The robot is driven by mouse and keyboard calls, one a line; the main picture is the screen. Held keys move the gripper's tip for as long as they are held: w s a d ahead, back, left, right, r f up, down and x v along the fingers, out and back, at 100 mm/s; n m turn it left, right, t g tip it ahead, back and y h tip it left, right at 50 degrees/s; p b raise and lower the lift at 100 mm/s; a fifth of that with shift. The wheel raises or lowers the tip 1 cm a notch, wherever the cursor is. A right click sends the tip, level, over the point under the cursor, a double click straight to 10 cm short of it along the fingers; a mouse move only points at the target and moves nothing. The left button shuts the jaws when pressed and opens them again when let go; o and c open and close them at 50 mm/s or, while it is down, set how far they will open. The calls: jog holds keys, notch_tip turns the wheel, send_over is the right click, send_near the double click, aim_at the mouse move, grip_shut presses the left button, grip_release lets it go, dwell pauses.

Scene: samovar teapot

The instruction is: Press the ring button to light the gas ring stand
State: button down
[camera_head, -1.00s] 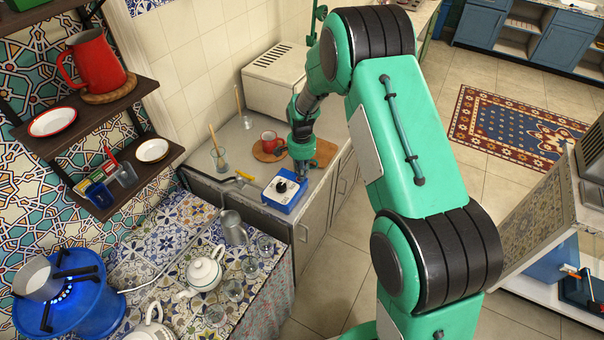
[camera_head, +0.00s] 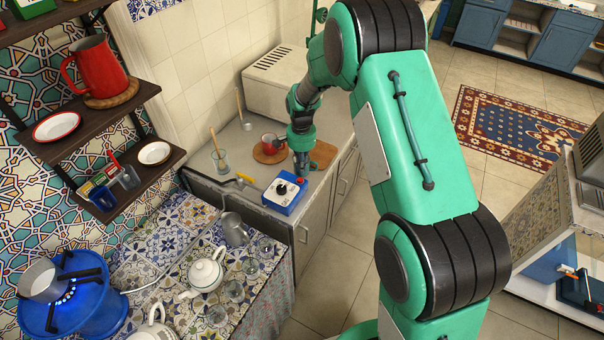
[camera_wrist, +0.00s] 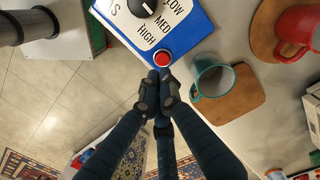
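The blue control box (camera_head: 283,201) with a white face stands on the grey counter. In the wrist view it shows a black knob (camera_wrist: 143,7), the labels LOW, MED and HIGH, and the red ring button (camera_wrist: 162,57). My gripper (camera_wrist: 159,76) is shut and empty. Its fingertips are beside the button in that view; I cannot tell whether they touch it. In the head view my gripper (camera_head: 302,172) is just behind the button (camera_head: 300,181). The blue gas ring stand (camera_head: 98,315) is at lower left, with a blue glow like flame under a pot (camera_head: 43,280).
A red mug (camera_head: 268,141) and a teal-rimmed cup (camera_wrist: 208,78) stand near the box. A yellow-handled tool (camera_head: 246,177) lies left of it. A white teapot (camera_head: 205,275) and several glasses are on the tiled table. Shelves (camera_head: 90,130) hold a red jug and plates.

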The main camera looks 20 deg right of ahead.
notch_tip(320, 180, up, 8)
jog(key=shift+w+r, duration=0.15)
jog(key=shift+r, duration=0.05)
jog(key=shift+r, duration=0.1)
dwell(0.6)
notch_tip(320, 180, up, 12)
jog(key=n+t+b, duration=0.2)
send_over(302, 179)
jog(key=s, duration=0.7)
jog(key=s+r+n+t+b, duration=0.1)
jog(key=s+r+n, duration=0.1)
jog(key=s+r, duration=0.8)
jog(key=s+n+t+b, duration=0.3)
jog(key=s+n, duration=0.2)
jog(key=s, duration=1.9)
jog(key=shift+s+a+r+b, duration=0.3)
jog(key=shift+s+a+b, duration=0.05)
jog(key=shift+b, duration=0.05)
